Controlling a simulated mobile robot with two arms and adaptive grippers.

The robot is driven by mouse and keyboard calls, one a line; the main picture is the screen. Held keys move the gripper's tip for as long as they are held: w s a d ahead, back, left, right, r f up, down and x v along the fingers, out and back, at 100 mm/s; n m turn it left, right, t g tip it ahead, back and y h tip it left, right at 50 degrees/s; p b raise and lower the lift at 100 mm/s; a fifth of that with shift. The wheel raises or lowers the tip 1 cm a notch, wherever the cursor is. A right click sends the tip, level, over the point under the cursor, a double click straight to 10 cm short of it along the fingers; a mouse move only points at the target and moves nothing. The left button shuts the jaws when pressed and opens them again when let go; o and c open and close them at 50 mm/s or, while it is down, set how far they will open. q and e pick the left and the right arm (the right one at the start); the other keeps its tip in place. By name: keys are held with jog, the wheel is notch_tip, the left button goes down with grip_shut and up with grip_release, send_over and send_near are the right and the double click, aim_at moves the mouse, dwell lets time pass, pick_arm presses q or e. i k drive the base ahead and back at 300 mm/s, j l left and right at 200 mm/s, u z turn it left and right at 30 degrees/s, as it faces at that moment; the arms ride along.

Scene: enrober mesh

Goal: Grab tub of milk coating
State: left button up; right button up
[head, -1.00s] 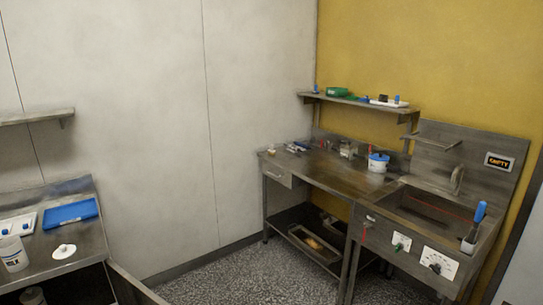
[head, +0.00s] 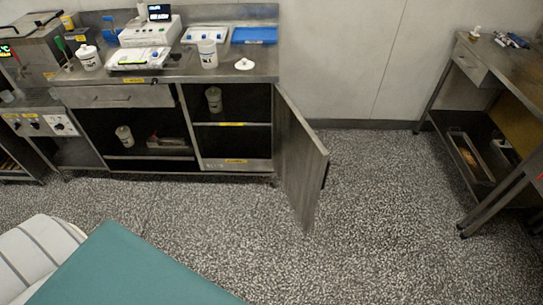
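Several white tubs show in the head view, and their labels are too small to read, so I cannot tell which holds milk coating. An open white tub (head: 208,54) stands on the steel counter, with a loose white lid (head: 244,64) lying to its right. A lidded tub (head: 88,58) stands further left on the counter. One tub (head: 213,99) is on the upper shelf of the open right cabinet bay. Another tub (head: 124,136) is in the lower left bay. Neither of my grippers is in view.
A cabinet door (head: 302,160) stands open into the room, right of the bays. A blue tray (head: 254,35) and a scale (head: 150,32) are on the counter. A second steel table (head: 508,62) is at the right. The speckled floor (head: 375,215) between is clear.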

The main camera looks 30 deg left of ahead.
aim_at(207, 48)
jog(key=i+u, duration=0.15)
jog(key=u, duration=0.3)
jog(key=i+l+u, duration=0.15)
jog(key=u, duration=0.3)
jog(key=i+l+u, duration=0.15)
jog(key=u, duration=0.35)
jog(key=i+l+u, duration=0.1)
jog(key=l+u, duration=0.2)
jog(key=u, duration=0.15)
jog(key=i+l+u, duration=0.2)
jog(key=l, duration=0.7)
jog(key=i+l+u, duration=0.15)
jog(key=l, duration=0.75)
jog(key=l+u, duration=0.2)
jog(key=l, duration=0.7)
jog(key=i+l+u, duration=0.1)
jog(key=l, duration=0.55)
jog(key=i+l+u, duration=0.15)
jog(key=l, duration=0.55)
jog(key=l+u, duration=0.1)
jog(key=l, duration=0.6)
